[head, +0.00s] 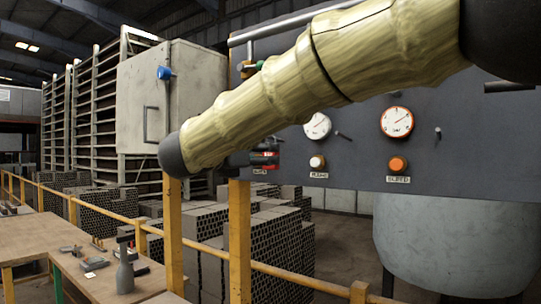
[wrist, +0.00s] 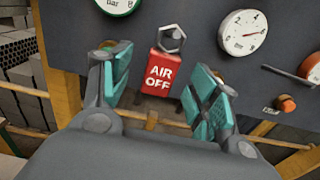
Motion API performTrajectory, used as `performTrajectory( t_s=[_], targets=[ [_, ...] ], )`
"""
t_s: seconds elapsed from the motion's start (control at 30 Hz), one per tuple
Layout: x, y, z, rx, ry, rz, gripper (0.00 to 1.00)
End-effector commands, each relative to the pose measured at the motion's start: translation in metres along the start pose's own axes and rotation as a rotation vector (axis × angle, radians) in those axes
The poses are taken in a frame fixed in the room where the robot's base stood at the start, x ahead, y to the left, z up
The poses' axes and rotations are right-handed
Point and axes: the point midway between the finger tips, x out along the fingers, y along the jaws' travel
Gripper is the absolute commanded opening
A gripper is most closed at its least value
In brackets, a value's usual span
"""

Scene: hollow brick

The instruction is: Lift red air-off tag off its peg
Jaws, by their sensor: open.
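The red tag (wrist: 159,80) reads "AIR OFF" and hangs upright against the dark panel in the wrist view. Its top is at a peg with a metal hexagonal end (wrist: 171,39). My gripper (wrist: 162,72) is open, with one teal-padded finger on each side of the tag. Gaps show between the pads and the tag, so neither finger appears to touch it. In the head view, a small part of the red tag (head: 268,154) shows below my sleeved arm, by the dark gripper (head: 252,161). The arm hides most of that area and the peg.
The dark panel (head: 355,160) carries gauges (head: 397,121), small pegs and an orange button (head: 397,164). A yellow rail (head: 300,277) and stacked hollow bricks (head: 265,245) stand below. A workbench (head: 35,240) with tools is at left, a grey tank (head: 450,245) at right.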

Motion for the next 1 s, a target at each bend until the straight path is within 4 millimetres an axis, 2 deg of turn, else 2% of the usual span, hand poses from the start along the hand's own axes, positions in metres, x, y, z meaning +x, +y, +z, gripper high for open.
performTrajectory(
  t_s=[0.4,0.67,0.9,1.0],
  targets=[
    [0.045,-0.004,0.003,0.0,0.0,-0.002,0.61],
    [0.048,-0.004,0.001,0.0,0.0,-0.001,0.61],
    [0.047,-0.004,0.001,0.0,0.0,-0.001,0.17],
    [0.047,-0.004,0.001,0.0,0.0,-0.001,0.14]
  ],
)
